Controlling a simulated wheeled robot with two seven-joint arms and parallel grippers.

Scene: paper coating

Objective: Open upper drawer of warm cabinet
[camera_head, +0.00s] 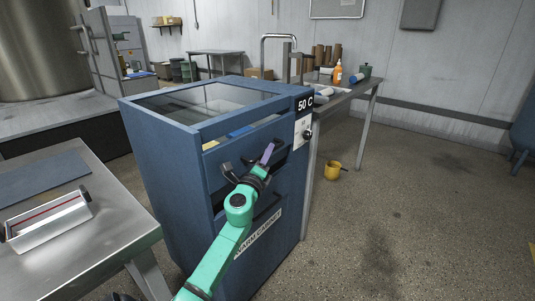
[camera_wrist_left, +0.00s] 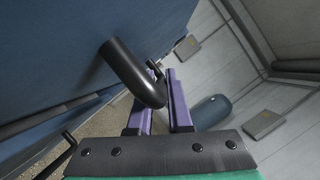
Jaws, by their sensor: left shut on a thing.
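The warm cabinet (camera_head: 165,190) is a blue box with a glass top and a "50 C" display, in the middle of the head view. My left gripper (camera_head: 267,154) is at its upper front, at the upper drawer. In the left wrist view, the purple fingers (camera_wrist_left: 160,103) are shut on a thick black bar, the upper drawer handle (camera_wrist_left: 130,68). The handle is mostly hidden by my gripper in the head view. Yellow and blue bits show in a gap under the cabinet's top front edge. I cannot tell how far the drawer stands out. My right gripper is not in view.
A steel table (camera_head: 115,215) with a metal tray (camera_head: 50,222) stands at the left, close to the cabinet. Another table (camera_head: 352,92) with bottles and rolls stands behind it. A yellow mug (camera_head: 332,172) is on the floor.

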